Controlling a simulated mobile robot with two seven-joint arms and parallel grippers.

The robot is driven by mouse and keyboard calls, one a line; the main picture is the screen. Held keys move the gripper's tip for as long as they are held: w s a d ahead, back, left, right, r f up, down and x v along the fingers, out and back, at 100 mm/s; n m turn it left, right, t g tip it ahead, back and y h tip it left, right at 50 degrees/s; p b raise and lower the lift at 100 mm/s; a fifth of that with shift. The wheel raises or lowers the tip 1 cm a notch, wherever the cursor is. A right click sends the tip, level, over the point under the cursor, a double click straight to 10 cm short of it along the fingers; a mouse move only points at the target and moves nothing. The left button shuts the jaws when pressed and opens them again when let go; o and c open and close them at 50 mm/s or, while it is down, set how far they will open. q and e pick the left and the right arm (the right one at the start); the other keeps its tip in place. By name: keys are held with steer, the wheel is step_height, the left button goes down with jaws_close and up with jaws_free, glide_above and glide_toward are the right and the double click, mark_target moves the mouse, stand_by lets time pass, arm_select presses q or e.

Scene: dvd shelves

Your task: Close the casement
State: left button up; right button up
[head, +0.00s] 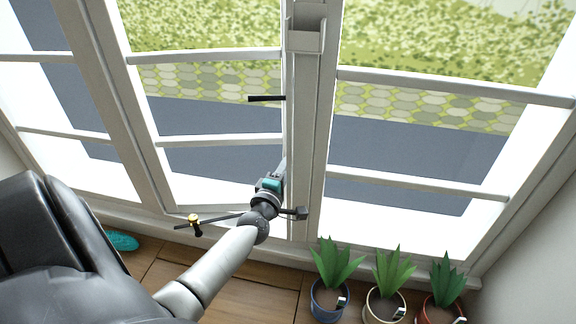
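The white casement (210,57) is the middle-left glazed panel, with a black handle (267,98) on its right edge. Its lower edge looks slightly out of line with the frame, but I cannot tell how wide any gap is. A dark bar with a gold knob (194,220) lies at its lower edge. My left gripper (283,167) is in front of the casement's lower right edge, beside the white centre post (312,130). Its fingers are small and partly hidden, so I cannot tell whether they are open or touch the casement. My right gripper is not in view.
Three potted plants, in a blue pot (330,302), a cream pot (385,306) and a red pot (440,312), stand on the wooden surface (240,297) at lower right. A teal object (122,241) lies at lower left. Another glazed panel (420,181) is on the right.

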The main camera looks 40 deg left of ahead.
arm_select(q)
jaws_close()
stand_by(1.0)
